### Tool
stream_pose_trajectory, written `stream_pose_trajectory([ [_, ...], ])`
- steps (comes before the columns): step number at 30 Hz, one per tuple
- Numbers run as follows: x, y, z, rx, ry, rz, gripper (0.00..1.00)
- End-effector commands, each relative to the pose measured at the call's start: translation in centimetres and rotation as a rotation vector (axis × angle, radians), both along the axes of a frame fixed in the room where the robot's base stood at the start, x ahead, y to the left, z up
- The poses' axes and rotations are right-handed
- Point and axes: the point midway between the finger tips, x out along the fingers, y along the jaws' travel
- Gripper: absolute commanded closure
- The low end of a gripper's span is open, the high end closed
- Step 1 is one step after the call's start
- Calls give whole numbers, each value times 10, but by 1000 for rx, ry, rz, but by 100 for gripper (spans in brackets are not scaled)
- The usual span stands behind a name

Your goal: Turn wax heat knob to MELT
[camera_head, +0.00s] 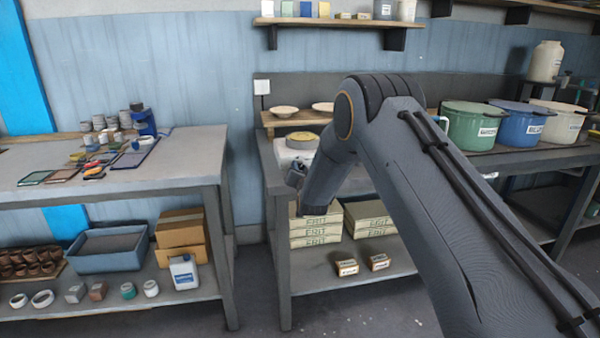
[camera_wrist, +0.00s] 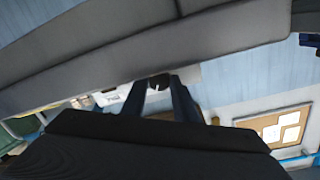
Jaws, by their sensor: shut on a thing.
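The wax heater, a white unit with a round pan of yellow wax (camera_head: 303,137), stands on the bench, partly hidden by my arm. My gripper (camera_head: 296,174) is at its front, low near the bench edge. In the wrist view, my gripper's two fingers (camera_wrist: 160,84) close on a small dark knob (camera_wrist: 158,81), which I take to be the wax heat knob. The knob's markings and the MELT label cannot be read in either view, so its setting cannot be told.
Two shallow bowls (camera_head: 284,111) sit on a wooden board behind the heater. Green (camera_head: 470,128), blue (camera_head: 519,126) and cream (camera_head: 562,124) pots stand to the right. A separate workbench (camera_head: 190,150) is on the left, with a floor gap between the benches.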

Motion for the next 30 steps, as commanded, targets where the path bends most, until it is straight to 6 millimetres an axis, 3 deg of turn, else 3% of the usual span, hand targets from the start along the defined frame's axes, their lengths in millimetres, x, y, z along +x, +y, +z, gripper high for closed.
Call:
stream_pose_trajectory([
  [18, 0, -1, -1, 45, 15, -1, 96],
  [19, 0, -1, -1, 44, 15, -1, 68],
  [21, 0, -1, -1, 44, 15, -1, 56],
  [30, 0, 0, -1, 37, 13, 0, 55],
])
